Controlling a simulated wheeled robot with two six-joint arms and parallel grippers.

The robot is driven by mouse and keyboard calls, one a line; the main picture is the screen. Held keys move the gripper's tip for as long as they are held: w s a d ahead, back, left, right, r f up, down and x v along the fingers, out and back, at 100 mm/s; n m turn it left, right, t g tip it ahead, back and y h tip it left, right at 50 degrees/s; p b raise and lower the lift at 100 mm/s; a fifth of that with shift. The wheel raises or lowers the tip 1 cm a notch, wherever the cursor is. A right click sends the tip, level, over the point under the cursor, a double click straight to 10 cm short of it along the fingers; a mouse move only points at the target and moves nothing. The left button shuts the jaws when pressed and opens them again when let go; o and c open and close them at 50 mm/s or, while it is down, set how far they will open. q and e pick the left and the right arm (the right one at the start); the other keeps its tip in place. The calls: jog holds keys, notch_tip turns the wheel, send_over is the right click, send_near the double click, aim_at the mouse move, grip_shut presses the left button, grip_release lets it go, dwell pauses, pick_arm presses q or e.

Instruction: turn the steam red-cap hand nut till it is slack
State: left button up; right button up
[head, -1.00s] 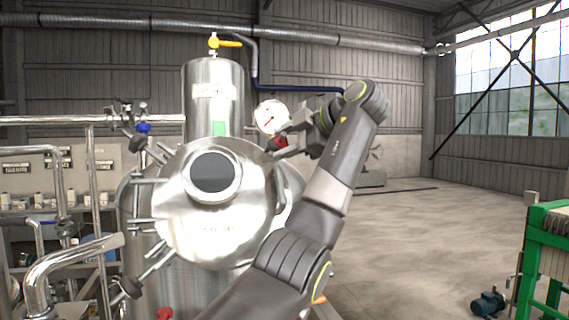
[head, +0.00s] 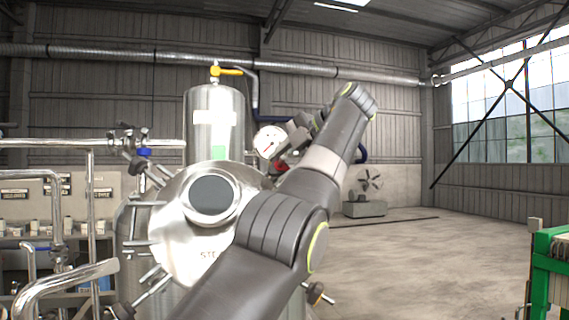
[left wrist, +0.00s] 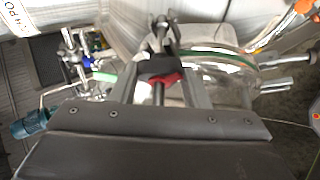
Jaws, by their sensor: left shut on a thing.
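The steam tank's round steel lid (head: 175,225) has a dark round window and a partly hidden label starting "STE". The red-cap hand nut (head: 281,166) sits at the lid's upper right edge, mostly covered by my gripper. In the left wrist view the nut (left wrist: 160,68) is a black knob with a red part, on a threaded rod. My left gripper (head: 288,153) reaches it from the right. Its two grey fingers (left wrist: 158,72) stand on either side of the knob and are shut on it. My left arm hides the lid's lower right. My right gripper is out of view.
Other dark hand nuts (head: 137,165) stand around the lid. A pressure gauge (head: 270,142) is just behind my gripper. Steel pipes (head: 90,220) crowd the left. A green frame (head: 545,270) stands at the right, with open floor (head: 430,250) between.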

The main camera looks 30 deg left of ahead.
pick_arm(q)
jog(key=shift+n+h, duration=0.4)
jog(key=shift+n, duration=0.2)
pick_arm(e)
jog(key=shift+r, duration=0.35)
pick_arm(q)
jog(key=o, duration=1)
jog(key=shift+a+r+p, duration=0.1)
jog(key=shift+p, duration=0.3)
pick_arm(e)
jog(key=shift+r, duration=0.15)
